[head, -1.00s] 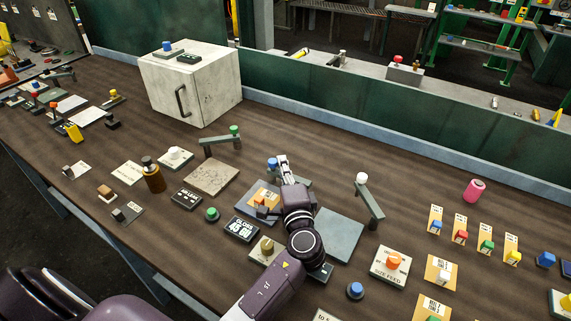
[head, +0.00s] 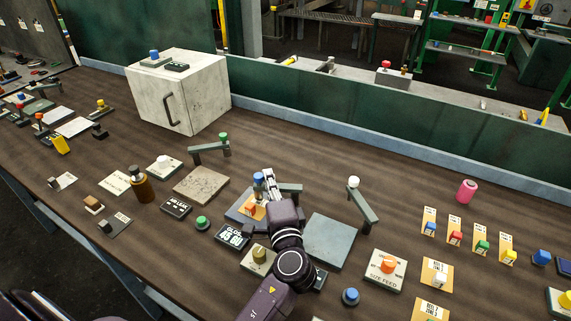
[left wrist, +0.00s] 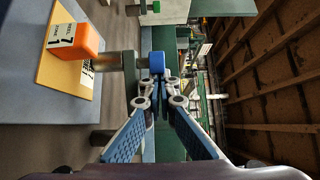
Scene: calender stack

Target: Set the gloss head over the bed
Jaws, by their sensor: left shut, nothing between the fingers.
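The gloss head appears to be the grey swing arm (head: 290,187) with a blue knob (head: 258,177) at its free end, near the gloss display (head: 233,237). The bed seems to be the blue-grey plate (head: 236,214) carrying an orange block (head: 249,209) on a yellow card. The knob end is at the bed's far right edge. My left gripper (head: 268,176) is shut and empty, its tips right beside the knob. In the left wrist view the blue knob (left wrist: 157,64) is just ahead of the fingertips (left wrist: 158,80); contact is unclear. My right gripper is out of view.
Similar arms with a green knob (head: 223,136) and a white knob (head: 353,182) stand left and right. A bare grey plate (head: 329,240) lies right of my left gripper. A bottle (head: 141,185), white cabinet (head: 180,92) and size feed dial (head: 387,267) stand nearby.

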